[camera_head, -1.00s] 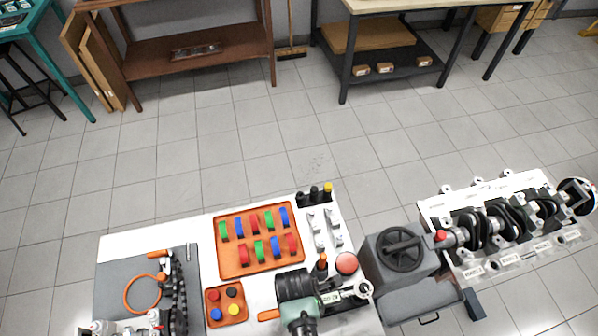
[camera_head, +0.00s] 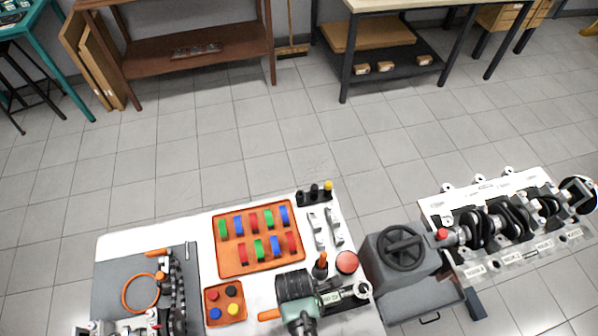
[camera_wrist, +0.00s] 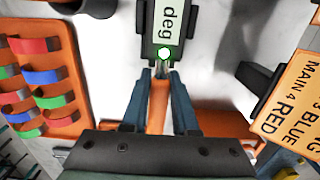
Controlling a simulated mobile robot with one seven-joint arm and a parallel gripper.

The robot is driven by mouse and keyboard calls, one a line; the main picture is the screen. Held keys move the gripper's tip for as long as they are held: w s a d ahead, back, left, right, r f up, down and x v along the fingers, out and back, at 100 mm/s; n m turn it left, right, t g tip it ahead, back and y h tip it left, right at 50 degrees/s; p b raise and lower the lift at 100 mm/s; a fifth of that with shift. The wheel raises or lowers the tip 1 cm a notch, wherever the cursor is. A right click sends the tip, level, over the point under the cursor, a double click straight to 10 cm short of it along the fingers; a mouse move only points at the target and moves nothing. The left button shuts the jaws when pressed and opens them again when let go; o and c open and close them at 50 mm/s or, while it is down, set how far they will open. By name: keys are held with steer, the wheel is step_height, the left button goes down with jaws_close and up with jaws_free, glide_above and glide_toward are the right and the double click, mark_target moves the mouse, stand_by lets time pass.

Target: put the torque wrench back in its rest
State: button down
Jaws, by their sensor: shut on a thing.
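The torque wrench has an orange handle (camera_wrist: 157,112) and a dark body with a pale "deg" display (camera_wrist: 172,22) and a lit green dot. My gripper (camera_wrist: 161,90) is shut on the handle, with one blue finger on each side. In the head view the wrench (camera_head: 332,298) lies across the front of the white table, its ring-shaped head at the right and the orange handle end at the left. My wrist covers its middle. I cannot make out the rest or tell whether the wrench touches the surface below.
An orange tray (camera_head: 222,262) of coloured shells and a small orange tray (camera_head: 210,293) with coloured caps lie left. A red button (camera_head: 347,262) and an upright orange-handled tool (camera_head: 320,268) stand close behind the wrench. A grey handwheel unit (camera_head: 374,256) is right. A label board (camera_wrist: 294,105) is near.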

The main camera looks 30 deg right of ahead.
steer(key=shift+f+b, duration=0.3)
steer(key=shift+f, duration=0.2)
steer(key=c, duration=0.9)
jaws_free()
steer(key=shift+r+p, duration=1.55)
steer(key=shift+p, duration=0.2)
steer(key=o, duration=0.5)
steer(key=shift+o, duration=0.2)
step_height(320, 180, up, 13)
steer(key=b, duration=0.1)
steer(key=shift+a, duration=0.25)
